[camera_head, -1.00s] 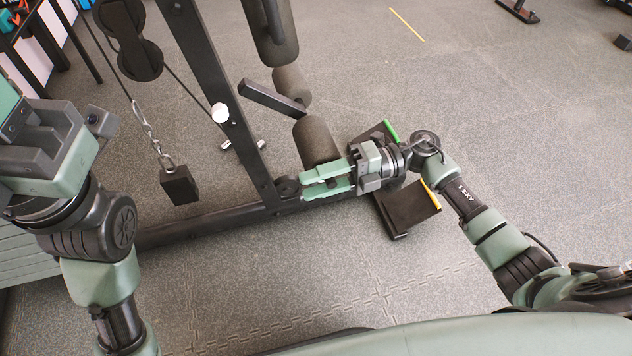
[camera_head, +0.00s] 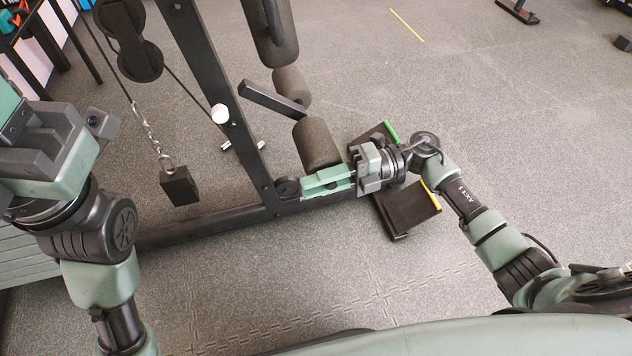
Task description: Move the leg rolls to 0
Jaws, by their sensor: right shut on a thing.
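The leg rolls are dark foam cylinders on the machine's frame. The nearer roll (camera_head: 317,144) stands slightly tilted near the middle. A second roll (camera_head: 291,85) sits behind it, across a dark bar. My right gripper (camera_head: 322,182) is at the lower end of the nearer roll, its green fingers drawn together. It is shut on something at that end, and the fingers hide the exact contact. My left gripper (camera_head: 45,145) is at the left edge, away from the rolls. Its fingertips are cut off by the frame.
The machine's dark upright (camera_head: 215,85) and floor beam (camera_head: 215,227) stand left of the rolls. A black weight block (camera_head: 179,186) hangs on a chain. A black footplate with a yellow edge (camera_head: 408,208) lies under my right wrist. Open floor (camera_head: 500,120) extends to the right.

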